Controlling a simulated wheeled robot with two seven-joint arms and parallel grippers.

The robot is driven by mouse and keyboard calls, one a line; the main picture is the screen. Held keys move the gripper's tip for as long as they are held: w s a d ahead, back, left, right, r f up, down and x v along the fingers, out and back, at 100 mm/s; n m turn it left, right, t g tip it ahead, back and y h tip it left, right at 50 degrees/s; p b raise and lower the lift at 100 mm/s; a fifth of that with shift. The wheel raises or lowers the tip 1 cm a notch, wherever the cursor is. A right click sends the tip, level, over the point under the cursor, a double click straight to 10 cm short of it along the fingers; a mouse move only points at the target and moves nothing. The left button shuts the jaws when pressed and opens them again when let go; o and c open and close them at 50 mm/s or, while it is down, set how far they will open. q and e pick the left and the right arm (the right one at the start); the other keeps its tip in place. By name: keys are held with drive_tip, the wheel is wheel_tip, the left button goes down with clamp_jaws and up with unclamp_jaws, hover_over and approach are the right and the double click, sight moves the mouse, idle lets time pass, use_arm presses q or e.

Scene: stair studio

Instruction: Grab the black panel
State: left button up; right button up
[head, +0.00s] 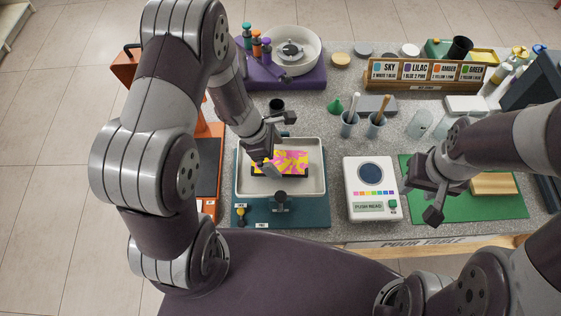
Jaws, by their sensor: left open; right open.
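A panel with a black edge (297,174) lies in the pale tray (318,188), its top covered in pink and yellow paint. My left gripper (281,146) is open above the tray, at the panel's left and far side. One finger hangs over the panel's left part and hides some of it; I cannot tell whether it touches. My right gripper (419,199) is open and empty over the left edge of the green mat (460,209), well to the right of the tray.
A white reader device (371,209) stands between the tray and green mat. Behind are cups with brushes (376,125), a green funnel (335,106), a purple spinner base (285,83) and a label rack (430,73). An orange stand with a dark slab (206,165) is left.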

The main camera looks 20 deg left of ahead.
sight(280, 163)
use_arm(q)
drive_tip(key=shift+x, duration=0.9)
drive_tip(key=shift+w+f, duration=0.1)
drive_tip(key=shift+f, duration=0.35)
drive_tip(key=c, duration=1.1)
drive_tip(key=shift+r, duration=0.1)
